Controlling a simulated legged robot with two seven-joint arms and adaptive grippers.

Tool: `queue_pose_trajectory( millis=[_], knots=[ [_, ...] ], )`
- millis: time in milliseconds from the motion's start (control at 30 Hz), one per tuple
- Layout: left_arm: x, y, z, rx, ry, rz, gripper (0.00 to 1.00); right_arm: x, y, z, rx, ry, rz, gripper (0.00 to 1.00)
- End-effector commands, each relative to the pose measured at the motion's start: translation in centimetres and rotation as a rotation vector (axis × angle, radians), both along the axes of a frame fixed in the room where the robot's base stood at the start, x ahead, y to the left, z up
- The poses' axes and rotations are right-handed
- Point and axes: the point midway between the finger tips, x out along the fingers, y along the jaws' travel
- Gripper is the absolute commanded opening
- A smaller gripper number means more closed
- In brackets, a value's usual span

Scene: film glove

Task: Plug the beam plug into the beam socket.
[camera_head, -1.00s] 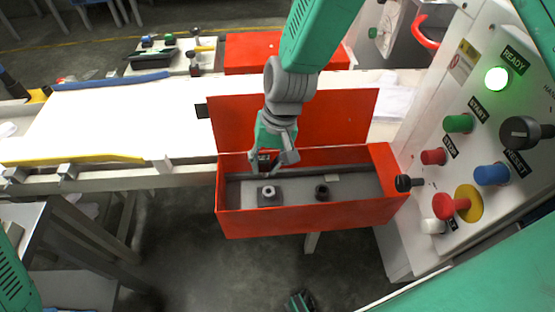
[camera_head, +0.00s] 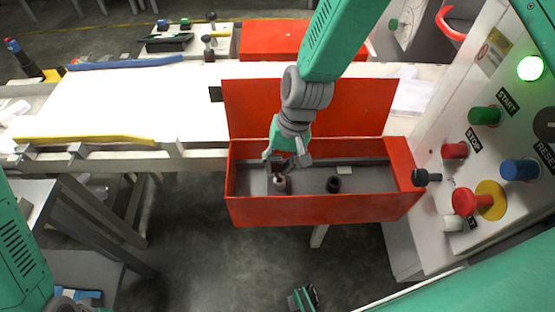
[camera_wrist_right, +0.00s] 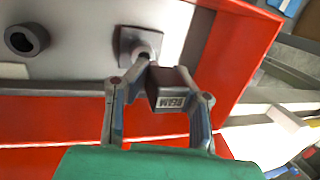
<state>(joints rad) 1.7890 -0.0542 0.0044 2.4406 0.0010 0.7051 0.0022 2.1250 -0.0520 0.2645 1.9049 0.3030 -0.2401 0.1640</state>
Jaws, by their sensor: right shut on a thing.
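The beam plug (camera_wrist_right: 172,89) is a dark block with a "BEAM" label, held between the fingers of my right gripper (camera_wrist_right: 160,84). In the head view my right gripper (camera_head: 284,165) reaches down into the open red box. The beam socket (camera_wrist_right: 128,45) is a grey square base with a round collar on the box floor. It also shows in the head view (camera_head: 279,187), just below the fingers. The plug's front end is at the socket's collar; I cannot tell how far it is in. My left arm shows at the left edge, but its gripper does not.
A dark round socket (camera_head: 333,184) stands to the right in the red box (camera_head: 330,212). The box's raised lid (camera_head: 310,110) is behind my gripper. A control panel (camera_head: 500,150) with buttons is at the right. A white table (camera_head: 130,105) lies behind.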

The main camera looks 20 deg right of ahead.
Motion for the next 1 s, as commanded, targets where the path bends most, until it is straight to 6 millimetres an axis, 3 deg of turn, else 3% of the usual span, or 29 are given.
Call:
queue_pose_trajectory(
  millis=[200, 1000],
  knots=[
    [0.0, -0.02, -0.53, 0.0, 0.0, 0.0, 0.0, 0.04, -0.2, -1.01, 0.002, -0.001, 0.0, 0.0],
    [0.01, -0.02, 0.16, 0.0, 0.0, 0.0, 0.0, -0.07, -0.22, -0.89, 0.001, 0.001, 0.0, 0.0]
  ],
)
